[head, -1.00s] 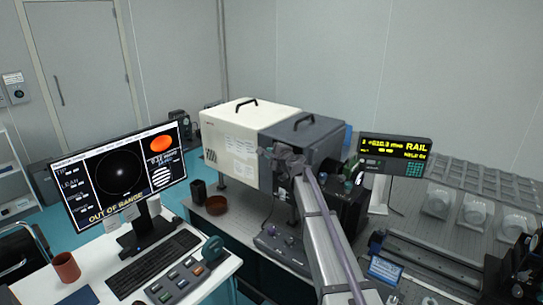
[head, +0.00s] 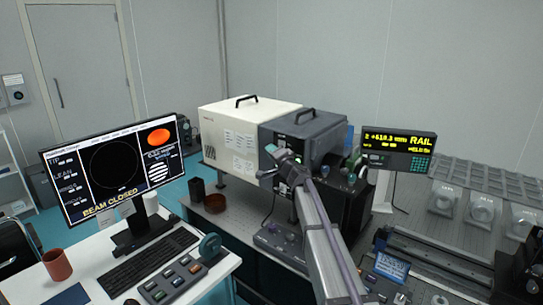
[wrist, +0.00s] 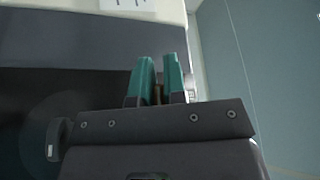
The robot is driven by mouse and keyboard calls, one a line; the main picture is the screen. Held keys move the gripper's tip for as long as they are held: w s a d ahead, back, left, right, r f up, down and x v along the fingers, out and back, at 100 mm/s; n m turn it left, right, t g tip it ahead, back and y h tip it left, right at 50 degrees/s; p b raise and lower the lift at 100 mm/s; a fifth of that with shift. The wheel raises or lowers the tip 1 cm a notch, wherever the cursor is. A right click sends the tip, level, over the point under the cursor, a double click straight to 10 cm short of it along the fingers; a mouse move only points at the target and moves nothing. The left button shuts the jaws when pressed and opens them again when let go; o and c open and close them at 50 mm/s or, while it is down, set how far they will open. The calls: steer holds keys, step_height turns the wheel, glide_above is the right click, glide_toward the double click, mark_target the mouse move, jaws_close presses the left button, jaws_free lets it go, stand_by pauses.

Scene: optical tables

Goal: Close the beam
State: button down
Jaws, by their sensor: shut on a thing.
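The instrument (head: 231,138) is a long box on the table, cream at the left with a dark grey section (head: 300,130) at the right. My gripper (head: 280,158) is at the front of the dark section, near the seam with the cream part. In the wrist view its two green fingers (wrist: 159,72) are nearly together, with a small brownish piece (wrist: 157,94) between them. Most of that piece is hidden by the fingers. The monitor (head: 112,175) reads "BEAM CLOSED" under a dark, empty circle.
A rail display (head: 397,150) stands right of the instrument. A brown dish (head: 215,203) and a dark cup (head: 197,189) sit on the table at its left front. A desk (head: 222,268) with a keyboard (head: 155,256), a button box and a brown mug (head: 57,264) is at the lower left.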

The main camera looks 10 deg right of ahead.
steer(key=shift+d+f+n, duration=0.1)
steer(key=shift+n, duration=0.5)
steer(key=shift+w, duration=0.1)
steer(key=c, duration=1.2)
jaws_free()
steer(key=b+v, duration=0.2)
steer(key=v, duration=0.9)
steer(key=shift+w+d+f, duration=0.1)
steer(key=shift+w, duration=0.05)
